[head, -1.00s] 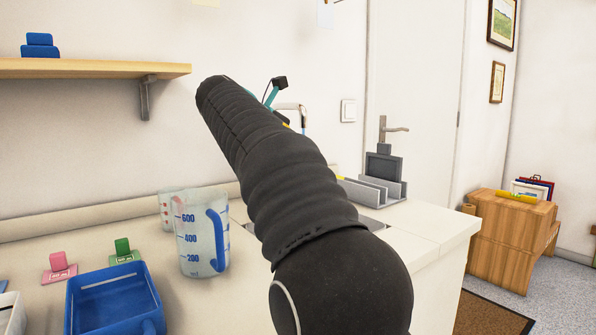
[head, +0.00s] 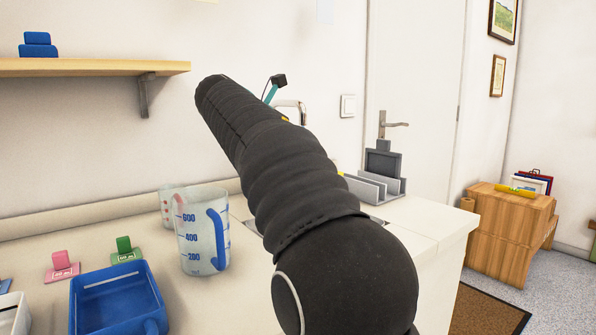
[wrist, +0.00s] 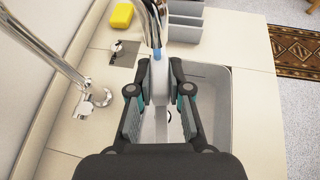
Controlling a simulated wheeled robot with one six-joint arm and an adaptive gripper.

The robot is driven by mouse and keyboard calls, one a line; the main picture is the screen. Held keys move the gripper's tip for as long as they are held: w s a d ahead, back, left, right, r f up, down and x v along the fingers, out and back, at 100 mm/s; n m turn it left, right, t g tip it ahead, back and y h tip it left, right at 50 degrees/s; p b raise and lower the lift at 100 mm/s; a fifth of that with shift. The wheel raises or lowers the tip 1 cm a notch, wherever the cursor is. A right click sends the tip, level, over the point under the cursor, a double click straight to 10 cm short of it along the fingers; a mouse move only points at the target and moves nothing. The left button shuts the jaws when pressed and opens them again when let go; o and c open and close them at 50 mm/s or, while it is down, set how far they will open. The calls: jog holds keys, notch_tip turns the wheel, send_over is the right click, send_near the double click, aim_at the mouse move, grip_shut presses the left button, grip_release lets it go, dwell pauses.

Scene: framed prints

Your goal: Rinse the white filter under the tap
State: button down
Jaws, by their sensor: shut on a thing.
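My gripper (wrist: 160,112) is over the grey sink basin (wrist: 218,110) in the wrist view, its fingers apart around something pale between them. This looks like the white filter (wrist: 161,125), but its outline is hard to make out against the basin. A chrome tap spout (wrist: 151,20) comes down just beyond the fingers, with a blue part (wrist: 157,54) at its lower end. I cannot tell whether water runs or touches the filter.
A chrome fitting (wrist: 90,100) stands left of the basin. A yellow sponge (wrist: 122,16) and a grey rack (wrist: 186,28) lie beyond. In the head view, measuring jugs (head: 203,232), a blue tray (head: 118,305), and pink and green items stand left of my arm.

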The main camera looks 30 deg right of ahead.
jog(key=shift+w, duration=0.1)
dwell(0.3)
jog(key=shift+s+d, duration=0.25)
jog(key=shift+s, duration=0.35)
jog(key=shift+w+a, duration=0.1)
jog(key=shift+w, duration=0.05)
jog(key=shift+w+a+p, duration=0.2)
jog(key=shift+w+p, duration=0.25)
jog(key=shift+p, duration=0.2)
jog(key=s+a, duration=0.3)
jog(key=a, duration=0.4)
jog(key=shift+s+a, duration=0.15)
dwell(0.4)
dwell(0.8)
dwell(0.4)
